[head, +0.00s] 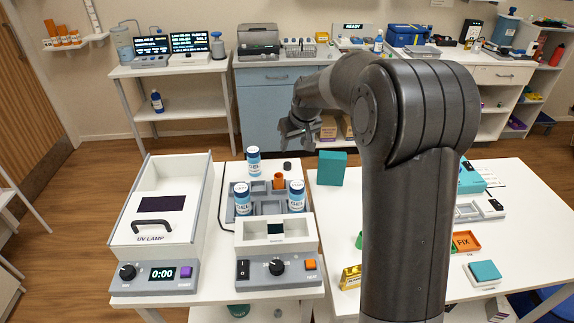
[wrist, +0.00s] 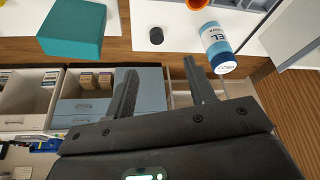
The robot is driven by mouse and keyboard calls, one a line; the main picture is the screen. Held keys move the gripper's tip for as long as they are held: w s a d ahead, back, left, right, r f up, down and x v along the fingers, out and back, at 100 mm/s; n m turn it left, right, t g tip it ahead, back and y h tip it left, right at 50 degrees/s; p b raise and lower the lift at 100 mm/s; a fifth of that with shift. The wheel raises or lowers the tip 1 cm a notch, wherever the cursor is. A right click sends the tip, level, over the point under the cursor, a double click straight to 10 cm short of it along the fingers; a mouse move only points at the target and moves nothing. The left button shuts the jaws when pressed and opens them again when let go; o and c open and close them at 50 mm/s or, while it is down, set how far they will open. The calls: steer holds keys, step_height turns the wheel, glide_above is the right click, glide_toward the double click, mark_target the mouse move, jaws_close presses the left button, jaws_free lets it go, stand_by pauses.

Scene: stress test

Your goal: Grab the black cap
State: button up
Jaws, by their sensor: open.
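The black cap (head: 287,166) is a small dark cylinder on the white table, behind the grey rack and to the right of a bottle at the back. In the wrist view the black cap (wrist: 156,36) stands on the white surface near its edge, beyond and between my fingertips. My gripper (head: 297,138) hangs above and beyond the table's far edge in the head view. In the wrist view my gripper (wrist: 159,72) is open, its two fingers apart with nothing between them. The fingers do not touch the cap.
White blue-capped bottles (head: 253,160) stand near the cap, one also close to the right finger in the wrist view (wrist: 217,45). An orange cup (head: 279,181) sits in the rack (head: 262,212). A teal block (head: 331,168) stands right of the cap, across a gap between tables.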

step_height(320, 180, down, 2)
steer(key=w, duration=0.2)
glide_above(288, 163)
steer(key=s, duration=0.3)
steer(key=f, duration=0.5)
steer(key=shift+w+d+f, duration=0.1)
steer(key=shift+w, duration=0.15)
steer(key=x, duration=0.5)
steer(key=shift+d+f, duration=0.15)
steer(key=shift+d, duration=0.15)
steer(key=c, duration=1.1)
